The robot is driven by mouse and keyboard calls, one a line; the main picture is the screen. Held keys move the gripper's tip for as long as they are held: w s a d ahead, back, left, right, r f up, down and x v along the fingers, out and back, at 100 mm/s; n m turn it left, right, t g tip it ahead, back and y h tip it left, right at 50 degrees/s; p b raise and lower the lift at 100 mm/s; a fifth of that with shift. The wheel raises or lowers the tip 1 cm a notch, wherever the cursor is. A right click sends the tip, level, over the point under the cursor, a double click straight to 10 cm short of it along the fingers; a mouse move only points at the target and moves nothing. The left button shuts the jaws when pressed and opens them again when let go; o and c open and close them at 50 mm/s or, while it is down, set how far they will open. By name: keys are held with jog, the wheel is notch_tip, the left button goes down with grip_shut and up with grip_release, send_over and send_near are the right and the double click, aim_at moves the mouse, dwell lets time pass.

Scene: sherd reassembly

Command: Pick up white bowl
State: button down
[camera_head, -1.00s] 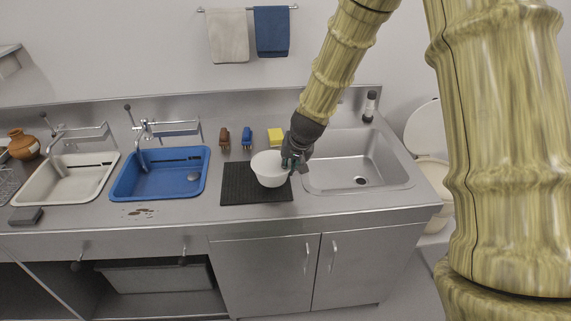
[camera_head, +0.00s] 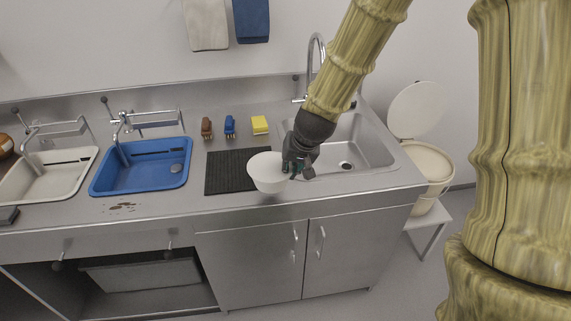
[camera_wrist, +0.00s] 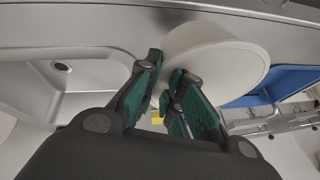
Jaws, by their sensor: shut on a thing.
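The white bowl (camera_head: 267,173) is upright in the head view, at the front right of the black mat (camera_head: 225,178). It appears to be held above the counter, though the gap under it is hard to judge. My gripper (camera_head: 294,168) is shut on the bowl's right side. In the wrist view, the bowl (camera_wrist: 222,62) fills the upper middle, and the green-padded fingers of my gripper (camera_wrist: 167,95) close on its rim. The fingers hide part of the rim.
A steel sink (camera_head: 352,150) lies to the right, a blue basin (camera_head: 140,178) to the left. A brown brush (camera_head: 206,128), a blue brush (camera_head: 229,126) and a yellow sponge (camera_head: 259,125) stand behind the mat. A brown stain (camera_head: 122,208) marks the counter's front.

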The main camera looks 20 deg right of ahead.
jog(key=shift+s+d+r, duration=0.1)
jog(key=shift+s+r, duration=0.05)
jog(key=shift+s, duration=1.05)
jog(key=shift+s, duration=0.15)
dwell(2.0)
